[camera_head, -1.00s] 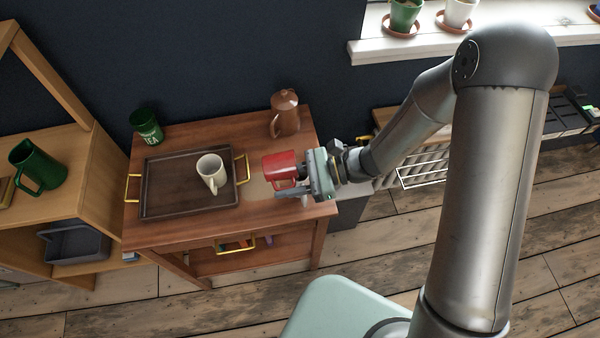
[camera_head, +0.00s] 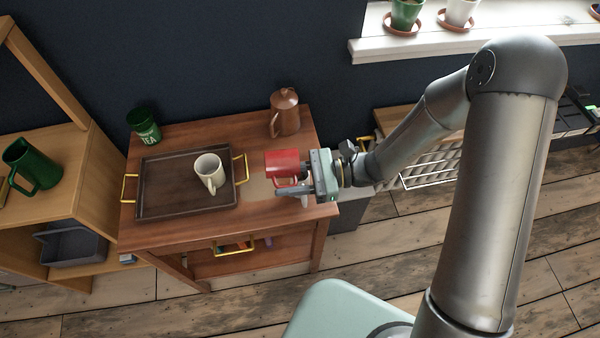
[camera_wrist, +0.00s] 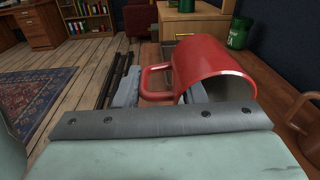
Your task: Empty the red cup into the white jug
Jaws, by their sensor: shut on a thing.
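The red cup (camera_head: 282,162) is held above the right part of the wooden table. It is tipped on its side, its mouth turned toward my gripper; the wrist view shows the red cup (camera_wrist: 213,64) with its pale inside and its handle to the left. My gripper (camera_head: 296,188) is shut on the cup. A white handled vessel (camera_head: 210,174) stands upright in the dark tray, left of the cup. No falling contents are visible.
The dark tray (camera_head: 160,204) has brass handles. A wooden shelf unit (camera_head: 70,150) with a green jug (camera_head: 32,167) stands left of the table.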

